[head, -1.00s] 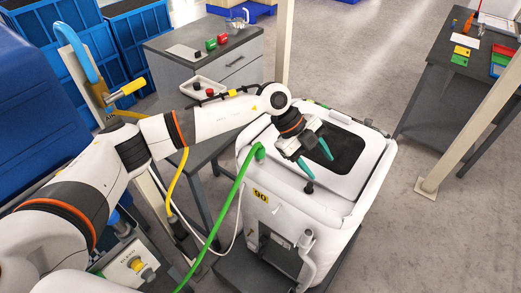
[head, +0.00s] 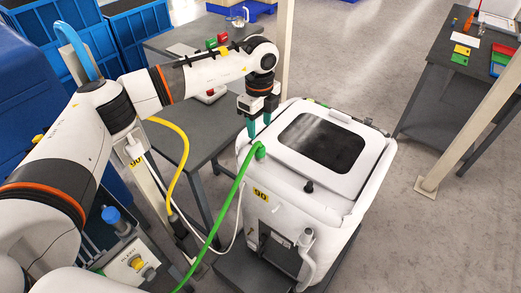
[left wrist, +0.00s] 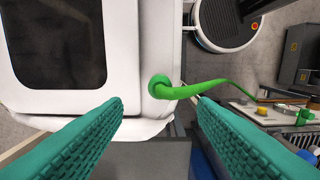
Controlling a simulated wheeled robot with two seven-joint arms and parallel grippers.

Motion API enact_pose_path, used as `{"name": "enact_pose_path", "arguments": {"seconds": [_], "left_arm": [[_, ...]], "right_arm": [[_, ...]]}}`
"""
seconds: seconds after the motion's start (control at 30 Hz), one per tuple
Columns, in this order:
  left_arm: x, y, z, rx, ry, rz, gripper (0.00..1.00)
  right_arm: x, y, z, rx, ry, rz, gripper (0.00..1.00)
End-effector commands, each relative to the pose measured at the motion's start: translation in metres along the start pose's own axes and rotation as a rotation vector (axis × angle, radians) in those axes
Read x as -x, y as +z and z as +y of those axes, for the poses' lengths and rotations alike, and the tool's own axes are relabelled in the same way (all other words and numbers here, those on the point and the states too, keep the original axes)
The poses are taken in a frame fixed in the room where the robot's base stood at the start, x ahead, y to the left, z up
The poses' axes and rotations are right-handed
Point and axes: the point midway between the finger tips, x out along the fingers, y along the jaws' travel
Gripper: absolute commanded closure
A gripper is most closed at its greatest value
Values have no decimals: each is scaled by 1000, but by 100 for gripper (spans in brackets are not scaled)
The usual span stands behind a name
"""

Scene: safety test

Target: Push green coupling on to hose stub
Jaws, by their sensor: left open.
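The green coupling (head: 260,150) is at the end of the green hose (head: 231,194), at the near left top corner of the white machine (head: 362,180). It also shows in the left wrist view (left wrist: 159,87) as a green ring shape at the machine's corner. The hose stub cannot be made out; the coupling may hide it. My left gripper (head: 259,127) points down just above and behind the coupling. In the left wrist view its teal fingers (left wrist: 159,104) are wide apart with nothing between the tips, and the coupling lies slightly beyond them. My right gripper is not in view.
The machine's top has a dark window (head: 322,143) and a small black knob (head: 309,186). A grey table (head: 198,146) stands behind left. A yellow hose (head: 184,150) hangs beside a post at left. Open floor lies to the right, before a pale post (head: 478,120).

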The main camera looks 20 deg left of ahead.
Motion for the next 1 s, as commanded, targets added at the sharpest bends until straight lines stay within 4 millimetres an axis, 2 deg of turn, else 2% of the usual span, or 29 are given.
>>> {"name": "enact_pose_path", "arguments": {"seconds": [0.27, 0.7, 1.0], "left_arm": [[-23, 1, 0, -1, 0, -1, 47], [-83, 1, 0, -1, 1, -1, 47], [-89, 1, 0, -1, 1, -1, 47]], "right_arm": [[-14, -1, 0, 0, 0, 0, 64], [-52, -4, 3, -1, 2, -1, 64], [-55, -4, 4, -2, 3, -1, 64]]}}
